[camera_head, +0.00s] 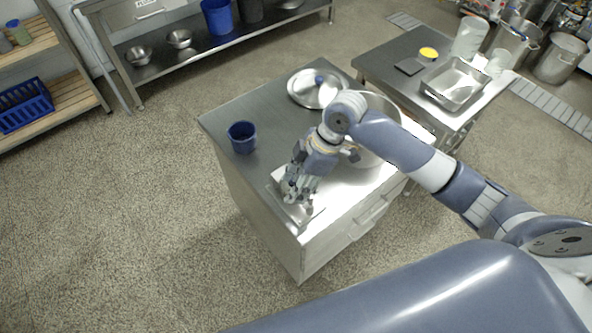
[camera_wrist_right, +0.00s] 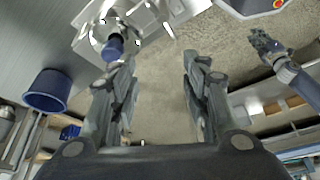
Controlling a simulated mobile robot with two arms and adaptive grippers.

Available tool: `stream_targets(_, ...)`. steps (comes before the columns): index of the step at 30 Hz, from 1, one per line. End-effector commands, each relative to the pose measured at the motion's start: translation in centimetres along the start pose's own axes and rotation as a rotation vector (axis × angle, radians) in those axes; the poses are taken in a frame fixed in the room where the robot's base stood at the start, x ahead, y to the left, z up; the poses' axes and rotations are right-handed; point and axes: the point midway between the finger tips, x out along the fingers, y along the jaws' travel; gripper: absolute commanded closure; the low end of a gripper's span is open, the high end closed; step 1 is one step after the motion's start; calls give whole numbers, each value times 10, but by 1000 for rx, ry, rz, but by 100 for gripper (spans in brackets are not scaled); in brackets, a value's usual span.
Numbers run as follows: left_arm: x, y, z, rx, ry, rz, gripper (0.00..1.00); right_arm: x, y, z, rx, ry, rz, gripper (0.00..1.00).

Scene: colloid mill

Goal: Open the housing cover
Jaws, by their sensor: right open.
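My right gripper (camera_head: 300,190) is over the near left corner of the metal cabinet, just above a silver metal part (camera_head: 312,214) that it partly hides. In the right wrist view its two fingers (camera_wrist_right: 160,95) are wide apart, with only floor visible between them. A shiny round metal piece (camera_wrist_right: 97,30) with a dark blue knob (camera_wrist_right: 114,46) lies beyond the left finger; I cannot tell for sure whether it is the housing cover. My left gripper (camera_wrist_right: 268,45) shows small at the right of the wrist view; its jaw state is unclear.
A blue cup (camera_head: 242,137) and a round metal lid (camera_head: 314,90) with a blue knob stand on the cabinet top (camera_head: 270,105). A large pot (camera_head: 382,105) is partly behind my right arm. A side table holds a metal tray (camera_head: 455,84).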

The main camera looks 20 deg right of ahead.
Motion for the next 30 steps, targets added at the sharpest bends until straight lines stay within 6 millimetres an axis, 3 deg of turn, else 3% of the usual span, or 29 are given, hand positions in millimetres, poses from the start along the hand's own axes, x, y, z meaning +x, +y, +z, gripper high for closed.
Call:
stream_targets(1, 0, 0, 0, 0, 0, 0, 77, -15, 17, 5, -21, -11, 0, 57)
stream_targets(6, 0, 0, 0, 0, 0, 0, 77, -53, 48, 14, -69, -8, -28, 57)
stream_targets(13, 0, 0, 0, 0, 0, 0, 77, -76, 63, 19, -85, 5, -41, 57)
stream_targets(17, -2, 0, 0, 0, 0, 0, 77, -66, 62, 18, -85, 7, -45, 57)
stream_targets(30, -14, 0, -1, 0, 0, 1, 77, 12, 59, 17, -84, 7, -43, 57)
